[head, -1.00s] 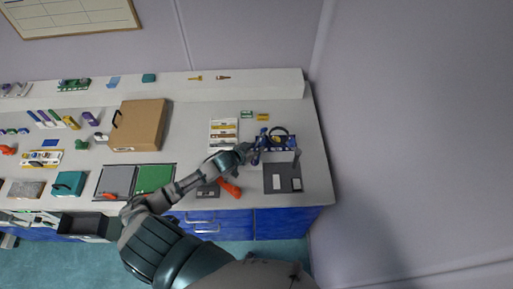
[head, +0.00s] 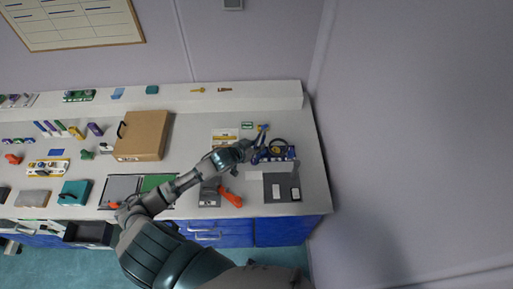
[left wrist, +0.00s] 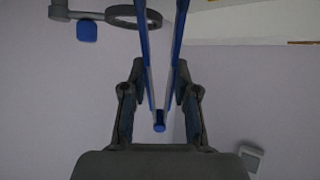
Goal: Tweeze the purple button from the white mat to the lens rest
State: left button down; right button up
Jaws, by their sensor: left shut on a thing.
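My left gripper (head: 254,146) reaches over the right part of the bench. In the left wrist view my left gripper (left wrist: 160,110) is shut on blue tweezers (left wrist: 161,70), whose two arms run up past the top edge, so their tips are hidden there. In the head view the tweezers (head: 262,131) point toward the back of the bench. A dark ring on an arm (head: 279,146) stands just right of the gripper, and it also shows in the left wrist view (left wrist: 134,15). I cannot make out the purple button, and cannot tell the white mat or the lens rest for sure.
A white card with coloured strips (head: 223,133) lies left of the gripper, partly covered by it. An orange-handled tool (head: 231,198) and a grey plate (head: 281,187) lie in front. A brown box (head: 141,136) stands further left.

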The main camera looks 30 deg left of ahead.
pick_arm(q)
jog(key=s+d+f+n+y+b, duration=0.2)
jog(key=s+d+b, duration=0.3)
jog(key=d+b, duration=0.4)
jog(key=shift+d, duration=0.85)
jog(key=shift+a, duration=0.15)
